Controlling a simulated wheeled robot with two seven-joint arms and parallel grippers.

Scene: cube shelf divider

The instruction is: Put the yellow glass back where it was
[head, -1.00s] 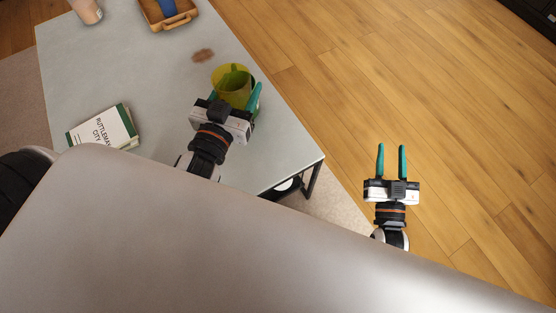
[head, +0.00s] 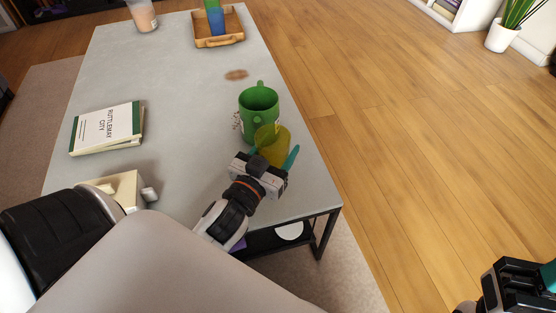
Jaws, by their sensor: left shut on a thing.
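The yellow glass (head: 274,141) is see-through and sits between the teal fingers of my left gripper (head: 273,154), near the right edge of the grey table (head: 190,110). My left gripper is shut on it. A green mug (head: 258,101) stands just behind the glass, and the glass partly overlaps it in the head view. I cannot tell whether the two touch, or whether the glass rests on the table. My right gripper (head: 547,276) shows only in part at the bottom right corner, off the table; its fingertips are cut off.
A wooden tray (head: 219,42) holding a blue and green thing stands at the far end, beside a clear cup (head: 143,16). A book (head: 106,127) and a cream box (head: 122,187) are at the left. The table's middle is clear.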

